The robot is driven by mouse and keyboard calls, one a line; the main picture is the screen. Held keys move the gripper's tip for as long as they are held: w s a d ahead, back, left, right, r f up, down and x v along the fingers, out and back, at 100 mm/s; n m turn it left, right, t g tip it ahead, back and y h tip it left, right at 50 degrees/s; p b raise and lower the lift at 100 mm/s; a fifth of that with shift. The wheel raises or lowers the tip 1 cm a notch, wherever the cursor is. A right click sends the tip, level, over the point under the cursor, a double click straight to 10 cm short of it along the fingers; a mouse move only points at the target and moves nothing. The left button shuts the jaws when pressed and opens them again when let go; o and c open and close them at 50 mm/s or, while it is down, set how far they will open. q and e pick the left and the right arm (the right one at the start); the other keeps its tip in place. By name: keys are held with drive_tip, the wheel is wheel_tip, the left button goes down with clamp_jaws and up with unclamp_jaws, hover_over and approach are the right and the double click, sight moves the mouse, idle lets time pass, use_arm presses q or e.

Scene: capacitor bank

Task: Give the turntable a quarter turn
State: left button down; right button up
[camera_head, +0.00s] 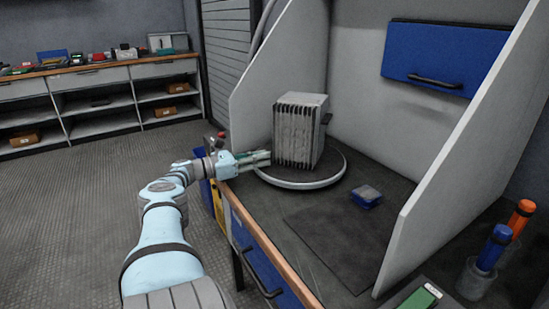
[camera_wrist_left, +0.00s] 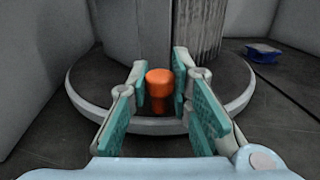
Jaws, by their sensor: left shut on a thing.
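The round turntable (camera_head: 302,184) with a pale rim lies on the dark bench top. A grey ribbed capacitor block (camera_head: 296,138) stands upright on it. In the left wrist view, an orange knob (camera_wrist_left: 159,82) stands up near the turntable's near rim (camera_wrist_left: 82,98). My left gripper (camera_head: 267,157) reaches in from the left over the turntable's edge, beside the block. Its teal-padded fingers (camera_wrist_left: 160,70) are on both sides of the knob and shut on it. The knob is hidden in the head view. My right gripper is not in view.
Light grey side panels (camera_head: 275,70) flank the bench. A small blue box (camera_head: 366,196) lies right of the turntable, on a clear dark surface. Blue (camera_head: 494,248) and orange (camera_head: 520,218) handled tools stand at lower right. A blue cabinet door (camera_head: 440,55) hangs on the back panel.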

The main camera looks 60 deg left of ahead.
use_arm(q)
drive_tip(key=shift+f, duration=0.1)
idle(0.3)
drive_tip(key=c, duration=1.4)
unclamp_jaws()
drive_tip(key=shift+c, duration=0.2)
drive_tip(key=s, duration=0.6)
drive_tip(key=s+a, duration=0.1)
drive_tip(key=s, duration=0.3)
drive_tip(key=shift+s+a, duration=0.1)
drive_tip(key=shift+s, duration=0.85)
drive_tip(key=shift+c, duration=0.6)
